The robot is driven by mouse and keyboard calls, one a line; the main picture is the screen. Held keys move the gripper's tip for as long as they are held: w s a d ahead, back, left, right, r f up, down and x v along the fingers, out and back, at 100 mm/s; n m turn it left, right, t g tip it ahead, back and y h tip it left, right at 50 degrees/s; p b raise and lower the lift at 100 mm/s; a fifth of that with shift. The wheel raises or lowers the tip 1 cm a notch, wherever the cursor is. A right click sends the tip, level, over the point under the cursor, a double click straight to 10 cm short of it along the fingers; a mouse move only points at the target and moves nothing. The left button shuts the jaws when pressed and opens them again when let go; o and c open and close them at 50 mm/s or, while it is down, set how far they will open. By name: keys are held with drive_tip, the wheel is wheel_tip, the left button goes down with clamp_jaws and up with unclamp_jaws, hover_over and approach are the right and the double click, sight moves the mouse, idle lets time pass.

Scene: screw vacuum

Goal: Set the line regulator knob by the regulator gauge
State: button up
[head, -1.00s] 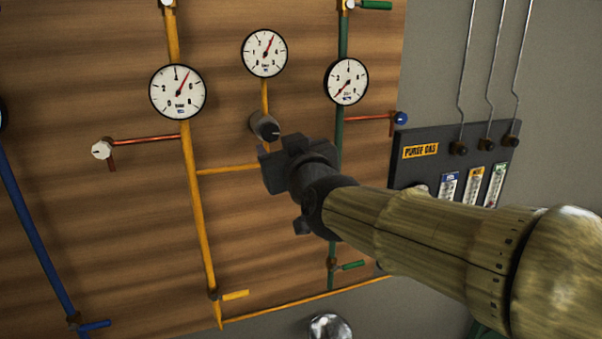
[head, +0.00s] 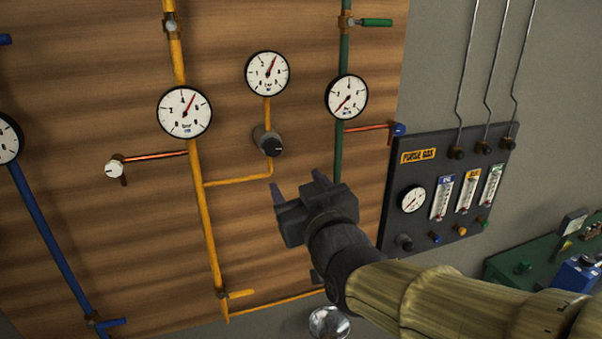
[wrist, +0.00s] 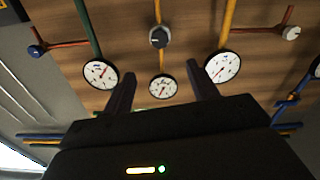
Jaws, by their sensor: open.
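The line regulator knob (head: 270,144) is a dark round knob with a pale mark, on a grey body at the wooden panel's middle. The regulator gauge (head: 267,73) is a white dial with a red needle, right above it on the same yellow pipe. In the wrist view the knob (wrist: 159,37) and gauge (wrist: 163,87) appear upside down, with the knob above the gauge. My gripper (head: 298,188) is open and empty, below and right of the knob and apart from it. In the wrist view its two fingers (wrist: 157,82) stand either side of the gauge.
A larger gauge (head: 185,112) is on the yellow pipe at left, and another gauge (head: 346,96) is on the green pipe at right. A white knob (head: 114,169) sits at far left. The dark purge gas panel (head: 400,190) stands at right.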

drive_tip(key=p+v, duration=0.2)
drive_tip(key=shift+p, duration=0.35)
drive_tip(key=d+f+m+g+h+b, duration=0.1)
drive_tip(key=d+f+g+h+b, duration=0.2)
drive_tip(key=f, duration=0.8)
drive_tip(key=d+f+m+g+b, duration=0.15)
drive_tip(key=f+g+b, duration=0.3)
drive_tip(key=f, duration=0.65)
drive_tip(key=s+d+f+m+g+h+b, duration=0.1)
drive_tip(key=s+d+f+g+b, duration=0.2)
drive_tip(key=f, duration=0.6)
drive_tip(key=s+d+f+m+g+h+b, duration=0.1)
drive_tip(key=s+d+f+g+b, duration=0.2)
drive_tip(key=f, duration=0.6)
drive_tip(key=shift+s+d+f+g+b, duration=0.3)
drive_tip(key=shift+s+d+g, duration=0.45)
drive_tip(key=shift+s, duration=0.35)
drive_tip(key=shift+w+m, duration=0.1)
drive_tip(key=shift+m, duration=0.15)
drive_tip(key=shift+c, duration=0.5)
